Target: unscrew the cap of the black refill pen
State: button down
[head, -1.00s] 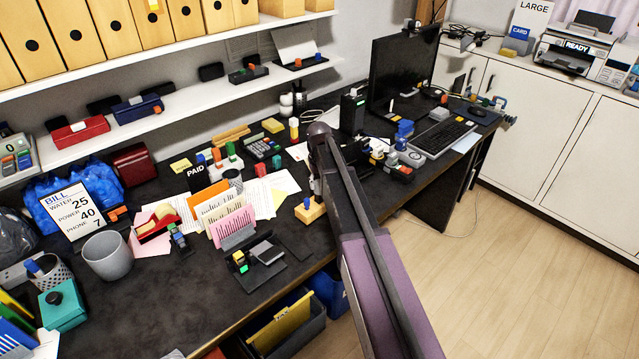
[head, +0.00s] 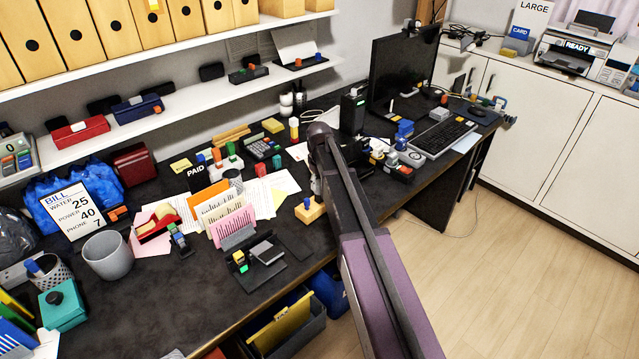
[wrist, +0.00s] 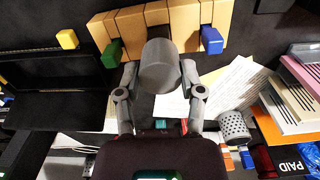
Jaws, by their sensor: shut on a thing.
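In the wrist view my gripper (wrist: 158,82) has its two grey fingers closed on the sides of a dark grey cylinder (wrist: 158,68). The cylinder is seen nearly end-on and looks like the cap of the refill pen. The pen's body is hidden under it, so I cannot tell whether cap and body are joined. A light wooden block (wrist: 130,32) with green and blue pieces in it lies just beyond the cylinder. In the head view the block (head: 309,212) shows beside my arm on the desk, and my arm mostly hides the gripper and the pen.
A mesh cup (wrist: 234,127), paper sheets (wrist: 232,82) and a file sorter with pink and cream sheets (wrist: 297,95) are right of my gripper in the wrist view. A black tray (wrist: 50,88) is at left. The desk front (head: 190,300) has bare room.

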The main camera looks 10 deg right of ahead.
dwell(0.4)
jog(key=shift+n, duration=2.1)
jog(key=shift+n, duration=2.1)
jog(key=shift+n, duration=2)
